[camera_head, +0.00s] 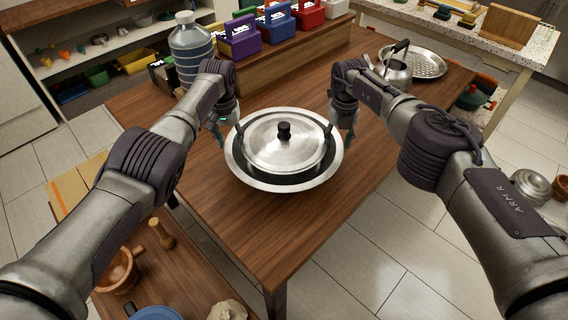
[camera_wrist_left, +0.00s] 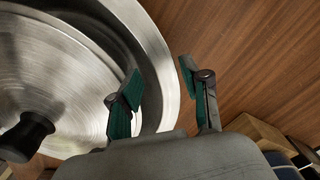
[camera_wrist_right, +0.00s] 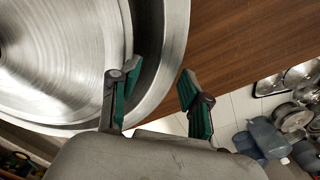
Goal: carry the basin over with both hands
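The basin (camera_head: 247,176) is a wide round steel dish on the wooden table (camera_head: 280,227). A shiny steel lid (camera_head: 262,148) with a black knob (camera_head: 284,130) sits within it. My left gripper (camera_head: 229,140) is at the basin's left side. In the left wrist view its fingers are open, one on each side of the basin's rim (camera_wrist_left: 157,45). My right gripper (camera_head: 340,140) is at the right side. In the right wrist view its open fingers also stand on either side of the rim (camera_wrist_right: 172,50). Neither gripper is clamped on the rim.
A big water bottle (camera_head: 192,55) and several coloured caddies (camera_head: 240,38) stand behind on the left. A kettle (camera_head: 397,70) and a steel tray (camera_head: 430,64) are at the back right. A lower bench (camera_head: 180,270) holds a wooden bowl (camera_head: 117,272). The table's front is clear.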

